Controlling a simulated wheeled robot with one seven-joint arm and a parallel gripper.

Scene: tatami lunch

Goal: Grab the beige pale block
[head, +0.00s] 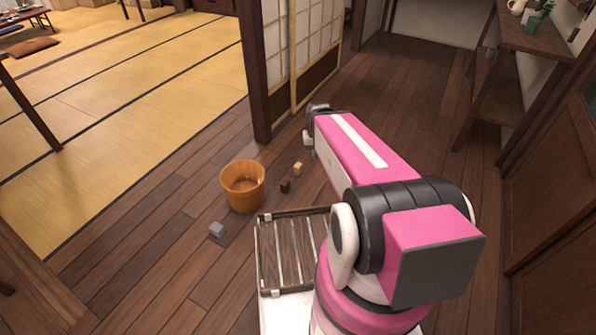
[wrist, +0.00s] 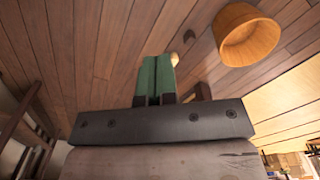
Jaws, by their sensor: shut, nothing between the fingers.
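The beige pale block (head: 297,168) sits on the wooden floor, just right of and behind a dark brown block (head: 285,186). In the wrist view the beige block (wrist: 175,59) shows beside the tips of my gripper (wrist: 158,60), partly hidden by the right-hand finger. The two green fingers are shut together with nothing between them. I cannot tell how far above the floor they are. In the head view my arm reaches away from me toward the doorway, and its fingers are not clear there.
A wooden bucket (head: 243,190) stands left of the blocks. A grey block (head: 216,229) lies in front of the bucket. A dark post and a paper sliding screen (head: 309,45) stand behind. Shelves (head: 535,40) line the right wall. The floor between has free room.

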